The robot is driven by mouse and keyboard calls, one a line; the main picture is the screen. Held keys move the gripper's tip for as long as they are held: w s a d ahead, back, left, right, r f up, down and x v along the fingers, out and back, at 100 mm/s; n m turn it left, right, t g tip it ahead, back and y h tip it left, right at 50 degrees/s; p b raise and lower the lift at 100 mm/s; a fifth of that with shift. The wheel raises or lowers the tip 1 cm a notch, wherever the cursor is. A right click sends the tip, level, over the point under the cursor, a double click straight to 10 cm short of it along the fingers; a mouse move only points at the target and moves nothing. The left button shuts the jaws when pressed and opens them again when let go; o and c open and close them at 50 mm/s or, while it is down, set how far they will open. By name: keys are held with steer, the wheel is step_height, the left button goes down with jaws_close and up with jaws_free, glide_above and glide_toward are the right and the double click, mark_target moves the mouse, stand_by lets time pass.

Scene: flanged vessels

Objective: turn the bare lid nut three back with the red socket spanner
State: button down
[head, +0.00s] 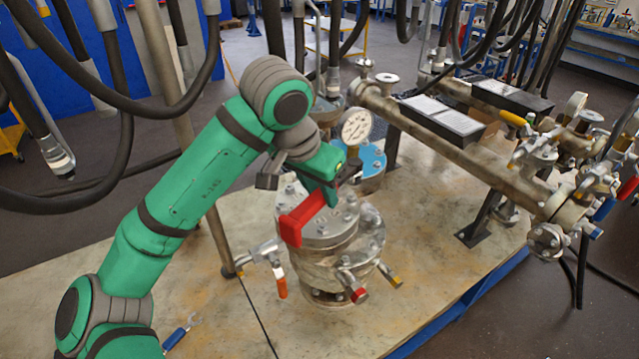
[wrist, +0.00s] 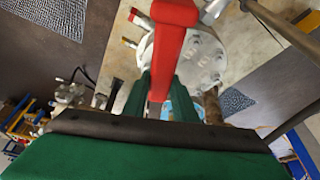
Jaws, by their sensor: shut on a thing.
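My gripper (head: 331,192) is above the flanged vessel (head: 325,268) and shut on the red socket spanner (head: 303,216). In the wrist view the red spanner (wrist: 172,48) runs up from between the green fingers (wrist: 164,96). In the head view its red body lies across the left side of the round metal lid (head: 338,232). The lid (wrist: 203,62) carries several bolts and nuts around its rim. Which one is bare nut three I cannot tell. The spanner's socket end is hidden, so I cannot see whether it is on a nut.
A pressure gauge (head: 356,126) stands just behind the lid. An orange-handled valve (head: 281,284) sticks out at left. A long pipe (head: 450,145) with valves runs along the right. Black hoses (head: 125,105) hang at left. A blue-handled spanner (head: 176,337) lies on the table (head: 225,310).

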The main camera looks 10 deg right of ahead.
step_height(320, 180, down, 3)
steer(key=shift+f, duration=0.2)
steer(key=shift+r, duration=0.1)
steer(key=shift+s, duration=0.1)
steer(key=shift+f, duration=1.3)
